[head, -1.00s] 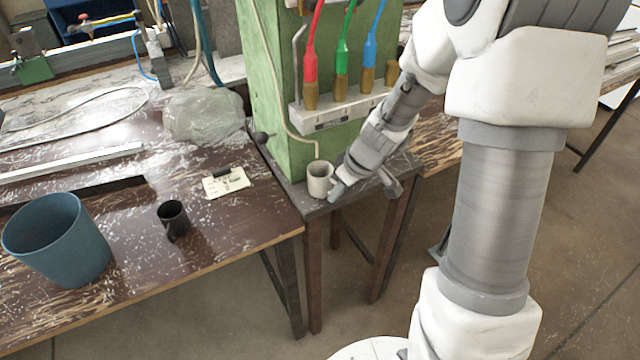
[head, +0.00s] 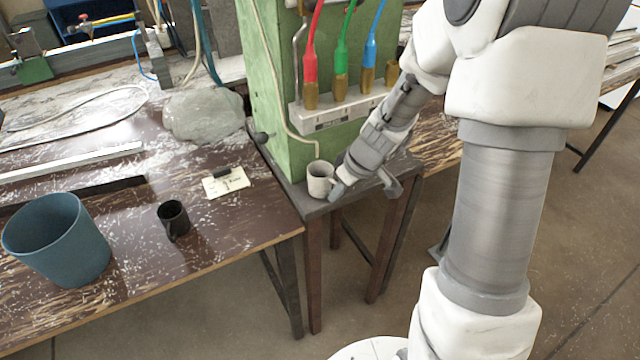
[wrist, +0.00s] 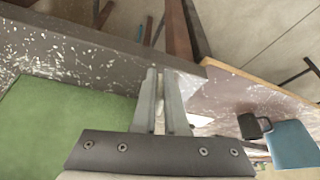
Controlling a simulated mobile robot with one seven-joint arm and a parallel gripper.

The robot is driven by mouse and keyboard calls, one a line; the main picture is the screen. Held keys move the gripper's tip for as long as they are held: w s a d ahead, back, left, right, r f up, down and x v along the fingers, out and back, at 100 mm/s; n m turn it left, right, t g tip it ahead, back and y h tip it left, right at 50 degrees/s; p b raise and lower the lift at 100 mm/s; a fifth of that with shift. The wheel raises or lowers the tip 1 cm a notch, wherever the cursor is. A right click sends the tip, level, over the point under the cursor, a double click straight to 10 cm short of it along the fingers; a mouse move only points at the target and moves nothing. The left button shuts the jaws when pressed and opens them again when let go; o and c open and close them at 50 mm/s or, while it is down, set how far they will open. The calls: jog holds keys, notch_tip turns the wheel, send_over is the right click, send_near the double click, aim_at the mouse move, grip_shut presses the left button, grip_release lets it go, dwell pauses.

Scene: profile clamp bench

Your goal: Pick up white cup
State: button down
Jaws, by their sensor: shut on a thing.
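The white cup (head: 320,180) is upright on the small dark side table (head: 310,204), beside the foot of the green column. My gripper (head: 336,188) reaches in from the right at a low slant and is shut on the cup at its right side, where the handle shows. In the wrist view the two fingers of my gripper (wrist: 163,74) lie close together, with a narrow gap. The cup is mostly hidden there.
The green column (head: 285,110) with a cable and hose rack stands right behind the cup. On the brown bench at left are a black mug (head: 173,220), a blue bin (head: 58,240), a card (head: 226,182) and a plastic bag (head: 203,114).

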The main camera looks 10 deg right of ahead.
jog(key=shift+r, duration=0.1)
dwell(0.3)
jog(key=shift+r+p, duration=0.35)
jog(key=shift+r, duration=1.3)
jog(key=s+d+b, duration=0.3)
jog(key=s+d, duration=0.8)
jog(key=s, duration=0.3)
jog(key=shift+b, duration=0.3)
jog(key=shift+s, duration=0.1)
jog(key=shift+f, duration=0.1)
